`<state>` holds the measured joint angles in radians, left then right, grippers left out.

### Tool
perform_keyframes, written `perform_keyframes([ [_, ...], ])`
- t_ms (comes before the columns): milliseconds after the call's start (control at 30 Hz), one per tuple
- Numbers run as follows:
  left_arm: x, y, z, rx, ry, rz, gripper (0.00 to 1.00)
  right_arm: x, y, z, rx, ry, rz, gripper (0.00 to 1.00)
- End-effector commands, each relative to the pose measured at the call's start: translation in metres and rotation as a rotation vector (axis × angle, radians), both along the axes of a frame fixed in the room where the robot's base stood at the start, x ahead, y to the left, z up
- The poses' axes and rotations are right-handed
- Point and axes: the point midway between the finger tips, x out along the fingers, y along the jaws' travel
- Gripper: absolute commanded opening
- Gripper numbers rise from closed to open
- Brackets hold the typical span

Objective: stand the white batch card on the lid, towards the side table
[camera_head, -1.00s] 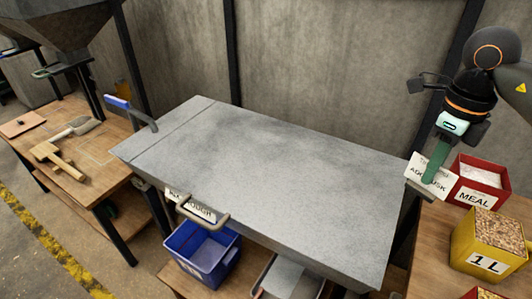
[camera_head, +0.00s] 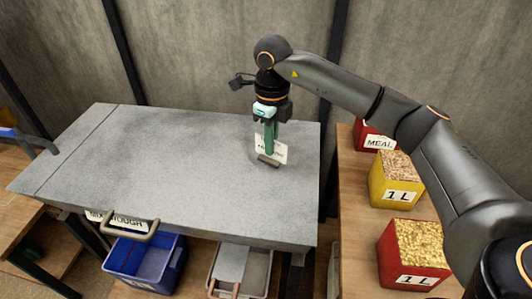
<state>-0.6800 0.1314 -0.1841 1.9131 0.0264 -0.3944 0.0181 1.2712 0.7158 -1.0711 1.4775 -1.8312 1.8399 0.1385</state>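The white batch card (camera_head: 278,152) carries dark print, partly covered by my fingers. My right gripper (camera_head: 269,147) has its green fingers shut on the card and points down over the right part of the lid. The card is roughly upright, with a brownish foot (camera_head: 268,160) at its lower edge. I cannot tell whether the foot touches the lid. The lid (camera_head: 170,160) is a wide, flat grey metal top, otherwise bare. A wooden side table (camera_head: 352,220) stands to its right, across a narrow gap. My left gripper is not in view.
On the right table stand a red MEAL box (camera_head: 376,141), a yellow 1 L box (camera_head: 396,190) and a red 1 L box (camera_head: 412,262). A blue bin (camera_head: 140,265) and a grey bin (camera_head: 258,270) sit below the lid's front edge. A blue-handled lever (camera_head: 35,140) is at left.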

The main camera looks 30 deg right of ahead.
Motion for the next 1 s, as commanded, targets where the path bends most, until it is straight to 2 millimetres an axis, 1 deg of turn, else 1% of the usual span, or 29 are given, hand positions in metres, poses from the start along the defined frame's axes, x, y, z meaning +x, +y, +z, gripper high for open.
perform_keyframes([
  [167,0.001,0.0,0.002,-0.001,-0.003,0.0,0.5,0.006,0.005,-0.009,0.0,0.0,0.0,0.0],
  [233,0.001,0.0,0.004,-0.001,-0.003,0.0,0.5,0.009,0.009,-0.015,-0.001,0.002,0.002,0.0],
  [333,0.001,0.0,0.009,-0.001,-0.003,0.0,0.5,0.007,0.008,-0.031,-0.002,0.005,0.001,0.0],
  [433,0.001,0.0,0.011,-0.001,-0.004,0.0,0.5,0.008,0.008,-0.043,0.0,0.002,0.001,0.0],
  [667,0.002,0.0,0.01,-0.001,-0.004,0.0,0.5,0.008,0.008,-0.045,0.0,0.0,0.001,0.0],
  [800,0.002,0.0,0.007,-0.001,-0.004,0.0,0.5,0.008,0.008,-0.049,0.0,0.0,0.001,0.0],
  [833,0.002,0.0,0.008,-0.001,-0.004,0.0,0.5,0.008,0.008,-0.047,0.001,-0.001,0.001,0.07],
  [1000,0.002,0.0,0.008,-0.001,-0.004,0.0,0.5,0.008,0.008,-0.047,0.0,0.0,0.001,0.27],
])
